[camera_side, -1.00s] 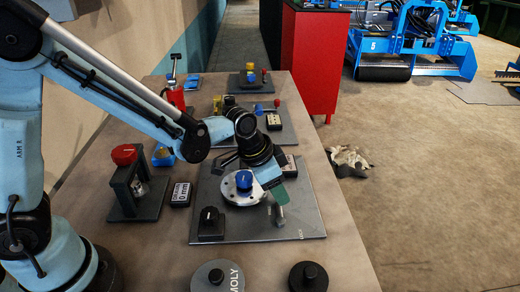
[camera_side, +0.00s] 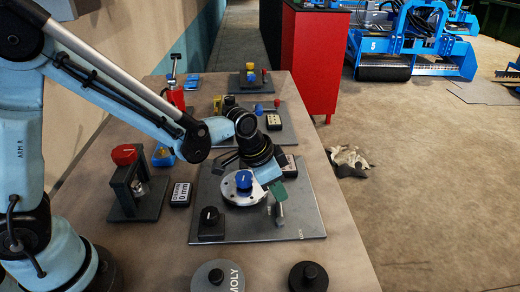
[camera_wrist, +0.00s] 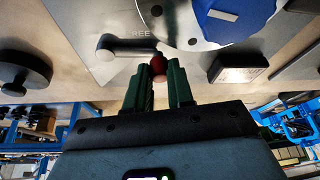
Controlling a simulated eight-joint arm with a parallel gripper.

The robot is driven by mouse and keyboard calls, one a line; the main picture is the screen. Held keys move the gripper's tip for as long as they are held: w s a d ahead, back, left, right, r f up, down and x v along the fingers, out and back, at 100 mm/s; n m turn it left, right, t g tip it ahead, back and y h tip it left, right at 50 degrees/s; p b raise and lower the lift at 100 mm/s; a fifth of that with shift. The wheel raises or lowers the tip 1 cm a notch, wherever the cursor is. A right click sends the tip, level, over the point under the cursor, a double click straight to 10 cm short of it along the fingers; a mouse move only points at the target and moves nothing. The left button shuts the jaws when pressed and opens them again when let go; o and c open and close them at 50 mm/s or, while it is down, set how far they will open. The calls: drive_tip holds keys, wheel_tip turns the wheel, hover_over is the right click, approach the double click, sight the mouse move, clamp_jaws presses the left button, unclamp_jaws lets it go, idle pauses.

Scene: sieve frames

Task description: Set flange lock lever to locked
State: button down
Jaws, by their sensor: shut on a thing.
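The lock lever (camera_wrist: 125,48) is a grey arm with a dark red knob (camera_wrist: 158,65), beside the flange disc (camera_wrist: 185,20). Part of a "FREE" label shows by its arm in the wrist view. My gripper (camera_wrist: 161,75) has green fingers on either side of the red knob and is shut on it. In the side view my gripper (camera_side: 279,189) is at the right of the flange disc (camera_side: 228,193), above the lever's grey post (camera_side: 280,214). The fingers hide the knob there. A "LOCK" label lies near the plate's front right corner.
A blue knob (camera_side: 243,180) stands on the disc, close to my gripper. A black dial box (camera_side: 210,222) sits on the same grey plate (camera_side: 260,232). The red-knobbed press (camera_side: 127,170) is at left.

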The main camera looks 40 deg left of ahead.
drive_tip(key=m, duration=0.1)
drive_tip(key=w+d+m+g+h, duration=0.1)
drive_tip(key=m, duration=0.1)
drive_tip(key=shift+w+d, duration=0.1)
drive_tip(key=shift+d, duration=0.1)
drive_tip(key=d+m, duration=0.1)
drive_tip(key=m, duration=0.1)
drive_tip(key=d+m+g+h, duration=0.1)
drive_tip(key=m, duration=0.1)
drive_tip(key=shift+w+d+m+g, duration=0.15)
drive_tip(key=shift+w+m+g, duration=0.15)
drive_tip(key=shift+w+m, duration=0.1)
drive_tip(key=d+m+g, duration=0.1)
drive_tip(key=m, duration=0.1)
drive_tip(key=d+m, duration=0.1)
drive_tip(key=m, duration=0.1)
drive_tip(key=shift+d+m+g, duration=0.2)
drive_tip(key=shift+m+g, duration=0.1)
drive_tip(key=shift+g, duration=0.1)
drive_tip(key=shift+s+d+m+g, duration=0.3)
drive_tip(key=shift+d+m+g, duration=0.15)
drive_tip(key=shift+m, duration=0.55)
drive_tip(key=shift+s+d+m+g, duration=0.3)
drive_tip(key=shift+d+m, duration=0.2)
drive_tip(key=shift+m, duration=0.5)
drive_tip(key=c, duration=1)
unclamp_jaws()
